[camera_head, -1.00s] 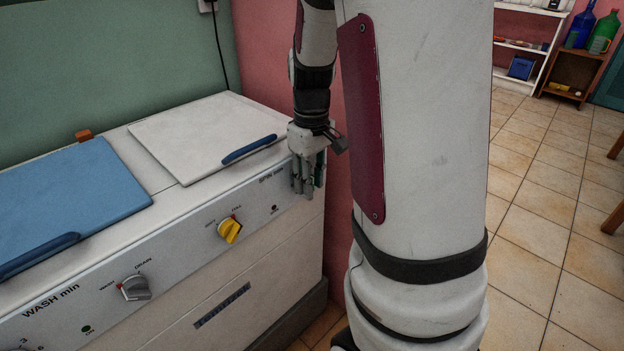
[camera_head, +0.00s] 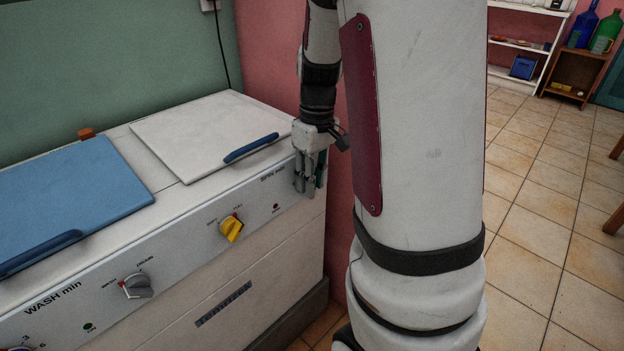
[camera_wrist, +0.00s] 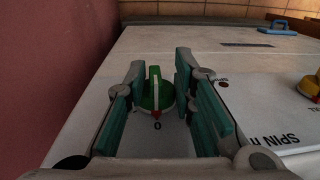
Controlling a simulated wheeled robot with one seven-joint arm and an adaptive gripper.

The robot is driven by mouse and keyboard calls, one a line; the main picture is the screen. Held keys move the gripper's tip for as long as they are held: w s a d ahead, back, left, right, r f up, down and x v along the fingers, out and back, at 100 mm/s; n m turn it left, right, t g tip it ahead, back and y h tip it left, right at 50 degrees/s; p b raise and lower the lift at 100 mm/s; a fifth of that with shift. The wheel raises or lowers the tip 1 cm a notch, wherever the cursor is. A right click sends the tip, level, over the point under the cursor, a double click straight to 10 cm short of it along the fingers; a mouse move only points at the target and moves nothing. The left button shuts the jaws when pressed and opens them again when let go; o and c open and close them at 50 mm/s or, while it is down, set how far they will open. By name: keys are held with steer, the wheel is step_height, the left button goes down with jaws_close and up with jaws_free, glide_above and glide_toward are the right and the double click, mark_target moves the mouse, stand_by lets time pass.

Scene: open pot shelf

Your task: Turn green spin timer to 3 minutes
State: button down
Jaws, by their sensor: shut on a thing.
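The green spin timer (camera_wrist: 154,98) is a round knob with a raised grip on the white panel. In the wrist view its red tip points down at the printed 0. My gripper (camera_wrist: 160,75) has its two teal-padded fingers on either side of the knob and is shut on it. In the head view my gripper (camera_head: 308,182) is at the right end of the machine's front panel and hides most of the timer. Only a sliver of green (camera_head: 321,170) shows there.
The washing machine panel (camera_head: 180,250) also carries a yellow knob (camera_head: 231,229) and a grey knob (camera_head: 136,286). A white lid (camera_head: 205,130) and a blue lid (camera_head: 65,195) lie on top. A pink wall (camera_wrist: 60,75) is close beside my gripper.

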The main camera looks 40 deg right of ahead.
steer(key=shift+d+r, duration=0.1)
steer(key=shift+d, duration=0.45)
steer(key=shift+d+y+p, duration=0.25)
steer(key=shift+y+p, duration=0.05)
steer(key=shift+y, duration=1.5)
steer(key=c, duration=1.2)
jaws_free()
steer(key=shift+o, duration=0.2)
steer(key=shift+a, duration=0.15)
